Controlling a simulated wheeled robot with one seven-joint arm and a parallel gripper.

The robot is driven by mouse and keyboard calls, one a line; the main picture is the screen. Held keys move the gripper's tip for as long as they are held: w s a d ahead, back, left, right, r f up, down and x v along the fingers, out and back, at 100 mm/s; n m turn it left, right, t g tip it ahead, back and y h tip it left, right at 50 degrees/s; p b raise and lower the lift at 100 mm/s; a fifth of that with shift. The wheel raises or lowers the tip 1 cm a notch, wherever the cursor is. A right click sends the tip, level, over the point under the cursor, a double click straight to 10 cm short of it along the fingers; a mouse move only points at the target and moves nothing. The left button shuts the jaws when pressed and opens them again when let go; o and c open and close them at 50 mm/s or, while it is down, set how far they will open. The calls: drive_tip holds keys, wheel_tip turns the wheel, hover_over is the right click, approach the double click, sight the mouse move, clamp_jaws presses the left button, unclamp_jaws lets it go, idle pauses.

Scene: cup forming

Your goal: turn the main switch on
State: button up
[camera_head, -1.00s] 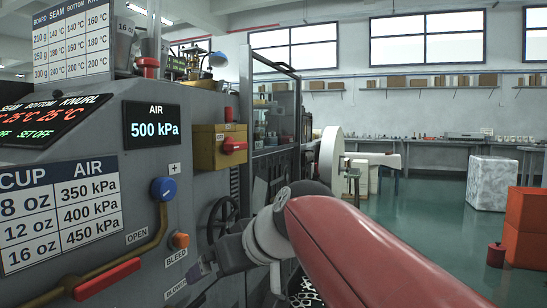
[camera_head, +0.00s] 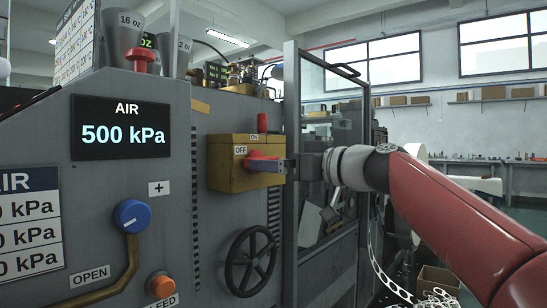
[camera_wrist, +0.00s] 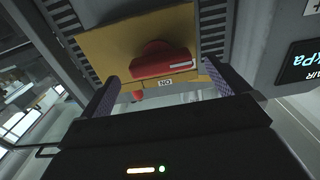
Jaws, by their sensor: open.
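The main switch is a yellow box (camera_head: 222,172) on the grey machine panel, with a red rotary handle on its front. OFF is marked at its left and ON at its top. In the head view the handle is mostly hidden behind my gripper (camera_head: 268,166), which comes in from the right. In the wrist view the red handle (camera_wrist: 160,66) lies crosswise ahead of my open gripper (camera_wrist: 164,76), between its two purple-padded fingers. An ON label shows below it there. I cannot tell whether the fingers touch the handle.
A black handwheel (camera_head: 250,261) sits below the switch. A blue knob (camera_head: 131,216) and an orange bleed button (camera_head: 162,285) are at the left. The AIR display (camera_head: 122,128) reads 500 kPa. A framed glass guard (camera_head: 330,140) stands just right of the switch.

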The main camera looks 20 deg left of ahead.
drive_tip(key=shift+p+x, duration=0.45)
drive_tip(key=shift+x, duration=1.15)
drive_tip(key=shift+c, duration=0.4)
drive_tip(key=c, duration=0.9)
drive_tip(key=shift+m, duration=0.4)
drive_tip(key=shift+w+d+r+m+p, duration=0.1)
drive_tip(key=shift+m+p, duration=0.55)
drive_tip(key=shift+m, duration=3.65)
drive_tip(key=shift+w+r+m+p, duration=0.1)
drive_tip(key=shift+m+p, duration=0.5)
drive_tip(key=shift+m, duration=3.7)
drive_tip(key=shift+f, duration=0.1)
